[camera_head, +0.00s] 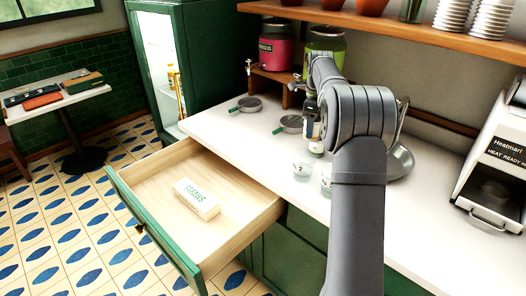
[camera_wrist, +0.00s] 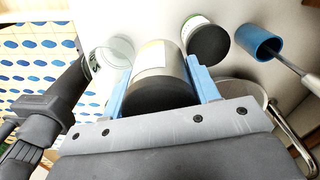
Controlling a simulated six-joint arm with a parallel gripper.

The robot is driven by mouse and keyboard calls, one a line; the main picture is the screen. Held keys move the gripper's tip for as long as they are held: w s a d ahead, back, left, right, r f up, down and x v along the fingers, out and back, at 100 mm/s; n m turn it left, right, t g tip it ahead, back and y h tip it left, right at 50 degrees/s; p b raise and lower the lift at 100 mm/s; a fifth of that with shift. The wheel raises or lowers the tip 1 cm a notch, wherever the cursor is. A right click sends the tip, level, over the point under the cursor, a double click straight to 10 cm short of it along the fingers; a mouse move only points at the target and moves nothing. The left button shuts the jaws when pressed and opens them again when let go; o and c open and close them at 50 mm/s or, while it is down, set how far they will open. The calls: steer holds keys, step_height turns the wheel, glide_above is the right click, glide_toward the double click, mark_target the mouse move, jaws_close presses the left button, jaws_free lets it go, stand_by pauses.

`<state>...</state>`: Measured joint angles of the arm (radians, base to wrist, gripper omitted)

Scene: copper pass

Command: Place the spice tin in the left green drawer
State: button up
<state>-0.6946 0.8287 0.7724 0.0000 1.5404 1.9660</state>
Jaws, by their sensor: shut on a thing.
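The spice tin (camera_wrist: 158,72), a cylinder with a black lid and a pale label, is between the blue fingers of my gripper (camera_wrist: 160,88) in the wrist view. The fingers are shut on its sides. In the head view my arm hides most of the gripper and I cannot make out the held tin clearly. The left green drawer (camera_head: 247,236) is pulled open at the counter's left end, to the left of my arm. A white straws box (camera_head: 196,199) lies in it, with bare wooden floor around the box.
A similar black-lidded tin (camera_wrist: 205,38) is beside the held one. A clear glass (camera_wrist: 108,60) is close on the left. Small pans (camera_head: 249,104) lie on the counter. A shelf (camera_head: 400,30) overhangs the back.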

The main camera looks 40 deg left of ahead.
steer(key=shift+r, duration=0.45)
steer(key=r, duration=0.4)
steer(key=shift+s+a+r, duration=0.15)
steer(key=shift+s+a, duration=0.15)
steer(key=shift+s, duration=0.1)
steer(key=s+a+n, duration=0.7)
steer(key=s, duration=0.7)
steer(key=n, duration=1.3)
glide_above(209, 243)
step_height(209, 243, down, 34)
